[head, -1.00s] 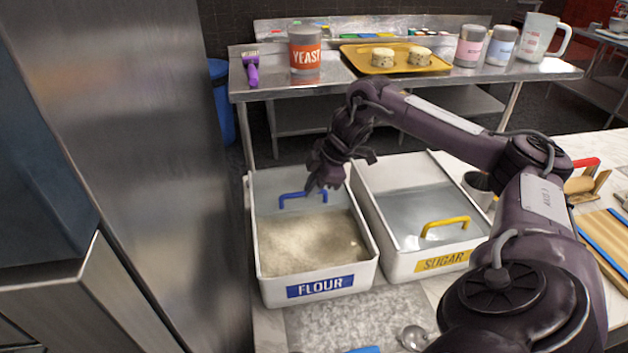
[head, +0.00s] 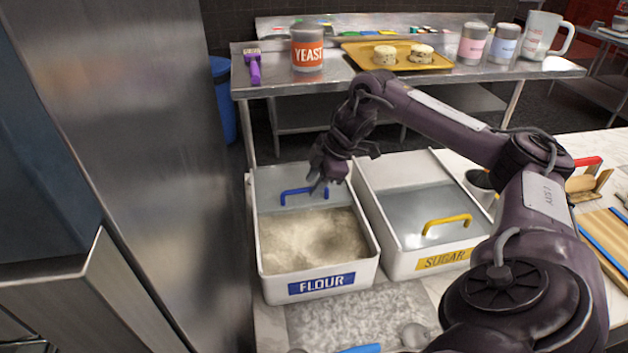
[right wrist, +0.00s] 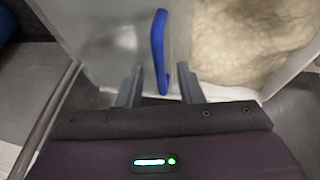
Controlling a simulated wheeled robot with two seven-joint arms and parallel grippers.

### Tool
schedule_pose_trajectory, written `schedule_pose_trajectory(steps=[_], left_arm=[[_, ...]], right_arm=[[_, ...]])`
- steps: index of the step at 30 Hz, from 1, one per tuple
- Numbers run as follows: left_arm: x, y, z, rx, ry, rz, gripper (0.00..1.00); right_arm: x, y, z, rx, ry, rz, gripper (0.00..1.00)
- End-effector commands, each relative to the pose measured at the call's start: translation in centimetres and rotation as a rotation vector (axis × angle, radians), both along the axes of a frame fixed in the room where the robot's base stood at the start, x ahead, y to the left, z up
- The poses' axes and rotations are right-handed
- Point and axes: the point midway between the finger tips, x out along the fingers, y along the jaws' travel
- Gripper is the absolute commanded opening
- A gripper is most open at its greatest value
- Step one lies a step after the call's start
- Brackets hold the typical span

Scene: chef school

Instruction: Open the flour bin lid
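The white flour bin (head: 264,262) stands on the counter with a blue FLOUR label. Its clear lid (head: 268,188) is at the back part of the bin, and bare flour (head: 315,240) shows in front of it. The lid's blue handle (head: 303,192) is upright near the lid's front edge. My right gripper (head: 320,187) is at the right end of this handle. In the right wrist view the two fingers (right wrist: 159,88) are apart, with the blue handle (right wrist: 158,45) running in between and gaps at both sides. My left gripper is out of view.
The sugar bin (head: 400,265) with a yellow handle (head: 446,222) stands close at the right. A tall metal cabinet (head: 150,150) bounds the left. A steel table (head: 285,88) stands behind.

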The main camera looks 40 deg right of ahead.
Motion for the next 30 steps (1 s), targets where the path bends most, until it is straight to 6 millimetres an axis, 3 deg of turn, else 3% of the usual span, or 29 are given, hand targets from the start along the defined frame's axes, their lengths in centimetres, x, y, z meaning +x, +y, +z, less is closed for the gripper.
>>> schedule_pose_trajectory(steps=[8, 12, 30], left_arm=[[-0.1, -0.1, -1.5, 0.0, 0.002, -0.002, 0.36], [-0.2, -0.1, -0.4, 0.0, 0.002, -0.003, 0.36], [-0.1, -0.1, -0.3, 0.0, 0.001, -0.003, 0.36]], right_arm=[[-1.6, -1.1, 4.1, -0.001, -0.006, -0.001, 0.33], [-2.2, -1.5, 6.0, -0.001, -0.002, -0.001, 0.33], [-2.5, -1.6, 6.4, 0.0, -0.001, 0.0, 0.33]])
